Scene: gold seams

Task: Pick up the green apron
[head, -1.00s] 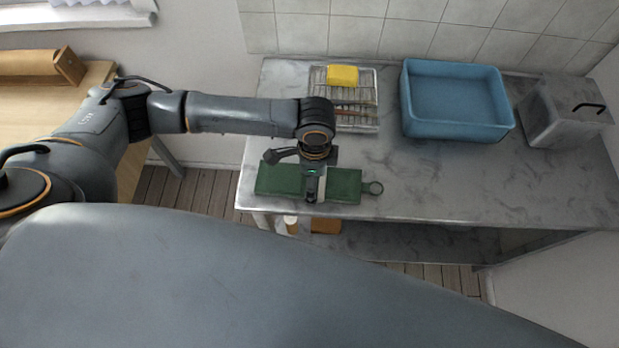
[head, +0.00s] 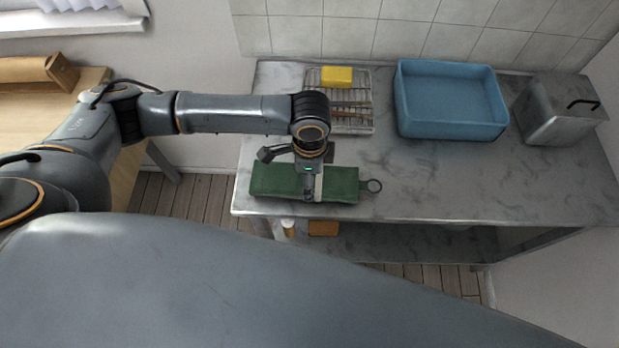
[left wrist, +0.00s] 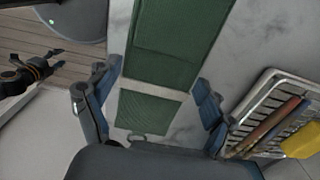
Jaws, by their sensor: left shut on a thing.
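The green apron (head: 342,180) is a folded, flat green bundle with a pale band around its middle and a ring at its right end. It is over the front left part of the grey marbled table (head: 430,190); I cannot tell whether it touches the top. My left gripper (head: 308,197) comes down on its middle, at the band, and is shut on it. In the left wrist view the apron (left wrist: 178,45) passes between the fingers, and the hand hides part of it. My right gripper (left wrist: 55,63) shows small and dark at the left there, clear of the apron.
Behind the apron is a wire rack (head: 357,120) with a yellow block (head: 337,76). A blue tub (head: 450,130) and a grey lidded box (head: 560,115) stand to the right. The table's front right area is clear. A shelf (head: 400,240) lies below.

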